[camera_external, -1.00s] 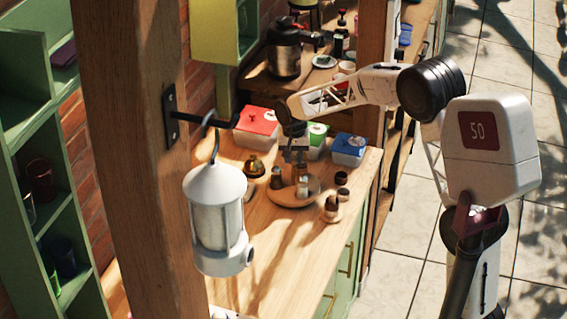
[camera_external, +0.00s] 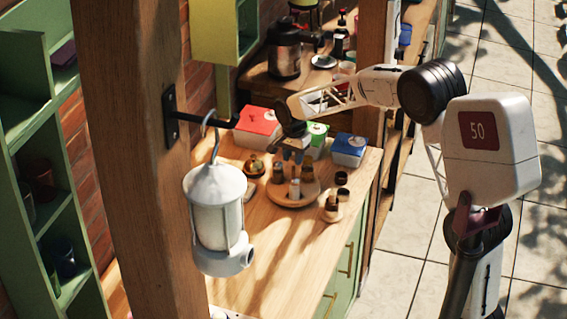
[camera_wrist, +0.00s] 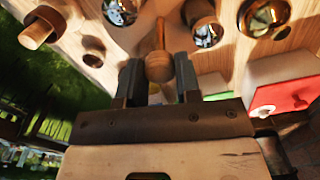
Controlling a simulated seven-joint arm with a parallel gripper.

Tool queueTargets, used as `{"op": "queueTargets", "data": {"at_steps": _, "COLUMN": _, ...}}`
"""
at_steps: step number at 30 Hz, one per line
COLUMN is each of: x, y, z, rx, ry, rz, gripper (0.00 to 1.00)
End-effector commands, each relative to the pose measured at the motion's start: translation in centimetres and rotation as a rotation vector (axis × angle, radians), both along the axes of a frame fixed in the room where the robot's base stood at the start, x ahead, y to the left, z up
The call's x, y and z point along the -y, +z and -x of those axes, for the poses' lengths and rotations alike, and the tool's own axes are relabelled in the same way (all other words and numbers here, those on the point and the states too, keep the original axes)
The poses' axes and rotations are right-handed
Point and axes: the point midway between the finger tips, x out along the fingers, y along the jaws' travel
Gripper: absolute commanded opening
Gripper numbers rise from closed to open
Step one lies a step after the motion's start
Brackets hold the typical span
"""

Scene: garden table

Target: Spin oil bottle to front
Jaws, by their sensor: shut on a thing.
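A round wooden turntable (camera_external: 287,204) stands on the counter, with a few small bottles and shakers on it. A brown, amber-looking bottle (camera_external: 307,176) is on its right side; I cannot tell for sure whether it is the oil bottle. A pale shaker (camera_external: 295,189) with a dark top is at the side nearest the camera. My gripper (camera_external: 293,155) is over the turntable's middle. In the wrist view my gripper (camera_wrist: 159,82) has its fingers on both sides of a round wooden knob (camera_wrist: 159,67) and is shut on it. The fingers hide part of the knob.
Lidded containers with red (camera_external: 258,120), green (camera_external: 317,130) and blue (camera_external: 349,143) lids stand behind the turntable. A small stand with a bottle (camera_external: 332,208) and a dark cup (camera_external: 341,178) are at its right. A white lantern (camera_external: 216,215) hangs in front. The near counter is clear.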

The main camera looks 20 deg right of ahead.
Motion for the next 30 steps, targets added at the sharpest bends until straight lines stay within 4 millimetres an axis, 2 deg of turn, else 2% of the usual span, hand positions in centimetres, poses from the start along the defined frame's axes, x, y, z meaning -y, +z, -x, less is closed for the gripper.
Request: {"op": "queueTargets", "data": {"at_steps": 30, "x": 0.00, "y": 0.09, "z": -0.06, "rx": 0.002, "ry": -0.508, "rz": 0.000, "gripper": 0.00}}
